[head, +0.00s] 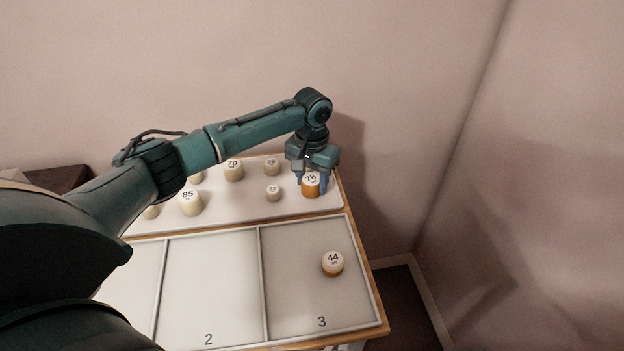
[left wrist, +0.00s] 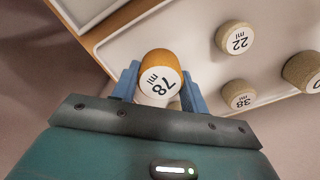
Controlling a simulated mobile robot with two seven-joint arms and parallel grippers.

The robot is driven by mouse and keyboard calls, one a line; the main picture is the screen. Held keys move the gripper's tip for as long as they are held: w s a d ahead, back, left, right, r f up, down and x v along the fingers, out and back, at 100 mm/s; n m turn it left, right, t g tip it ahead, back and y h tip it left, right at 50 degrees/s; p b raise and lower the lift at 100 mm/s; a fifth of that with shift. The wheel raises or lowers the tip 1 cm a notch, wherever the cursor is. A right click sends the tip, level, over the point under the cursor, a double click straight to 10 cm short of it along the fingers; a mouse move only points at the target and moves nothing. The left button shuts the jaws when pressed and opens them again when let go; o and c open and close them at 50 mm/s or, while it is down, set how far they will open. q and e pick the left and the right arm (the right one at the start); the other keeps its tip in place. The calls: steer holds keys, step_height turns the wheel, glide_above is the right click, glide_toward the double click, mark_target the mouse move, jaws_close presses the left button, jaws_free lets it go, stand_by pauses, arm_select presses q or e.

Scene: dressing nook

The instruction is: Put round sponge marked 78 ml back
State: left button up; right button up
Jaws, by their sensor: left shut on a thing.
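The round sponge marked 78 ml (head: 311,188) has an orange-brown side and a white labelled top. It is at the right end of the white tray (head: 240,209) at the back of the table. My left gripper (head: 311,181) comes from above and is shut on this sponge, one blue finger on each side. In the left wrist view the sponge (left wrist: 160,80) sits between the fingers of the left gripper (left wrist: 157,84). I cannot tell whether its underside touches the tray. My right gripper is not in view.
Sponges marked 85 (head: 190,203), 70 (head: 233,170), 22 (left wrist: 235,38) and 38 (left wrist: 238,96) stand on the tray. Others are partly behind my arm. In front is a divided board; its compartment 3 (head: 290,290) holds a sponge marked 44 (head: 332,264). Compartment 2 (head: 210,285) looks empty.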

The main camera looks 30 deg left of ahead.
mark_target(312, 179)
arm_select(q)
steer(key=shift+f, duration=0.15)
steer(key=o, duration=1)
steer(key=shift+c, duration=0.2)
step_height(312, 179, up, 12)
steer(key=shift+r+p, duration=0.2)
steer(key=shift+p, duration=0.15)
